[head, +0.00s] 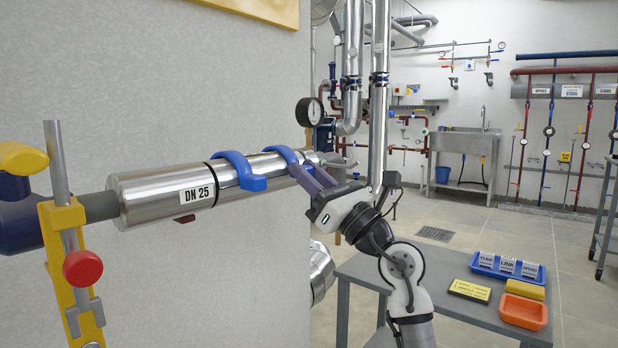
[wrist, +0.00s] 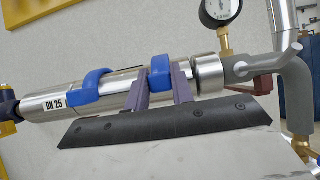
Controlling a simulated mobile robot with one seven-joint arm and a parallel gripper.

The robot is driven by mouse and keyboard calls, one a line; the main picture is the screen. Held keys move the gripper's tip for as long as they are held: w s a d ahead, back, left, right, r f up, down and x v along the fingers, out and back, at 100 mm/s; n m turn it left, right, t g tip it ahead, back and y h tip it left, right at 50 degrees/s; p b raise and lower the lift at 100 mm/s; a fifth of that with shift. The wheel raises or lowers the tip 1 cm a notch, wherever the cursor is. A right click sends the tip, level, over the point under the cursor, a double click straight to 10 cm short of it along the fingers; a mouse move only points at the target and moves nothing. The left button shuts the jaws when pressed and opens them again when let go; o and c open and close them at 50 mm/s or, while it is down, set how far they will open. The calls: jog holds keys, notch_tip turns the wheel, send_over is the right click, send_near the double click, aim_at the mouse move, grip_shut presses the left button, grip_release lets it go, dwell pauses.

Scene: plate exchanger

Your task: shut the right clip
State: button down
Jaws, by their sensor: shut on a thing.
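The right clip (head: 284,152) is a blue band over the steel-clad pipe section (head: 165,197); it also shows in the wrist view (wrist: 161,68). My gripper (head: 303,176) reaches the clip from the front right. In the wrist view, the purple fingers of my gripper (wrist: 162,84) stand on both sides of the clip's lower front end and are shut on it. The fingers partly hide that end, so I cannot tell whether the clip is fully closed. The left clip (head: 238,166) is a similar blue band and also shows in the wrist view (wrist: 88,83), apart from my gripper.
A yellow stand (head: 68,235) with a red knob is at the left end of the pipe. A pressure gauge (head: 309,111) and pipework are beyond the right end. A grey table (head: 400,285) at the lower right holds a blue tray (head: 484,268) and an orange bin (head: 523,312).

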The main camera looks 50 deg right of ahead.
dwell(0.3)
jog(key=c, duration=1.2)
grip_release()
jog(key=shift+f, duration=0.15)
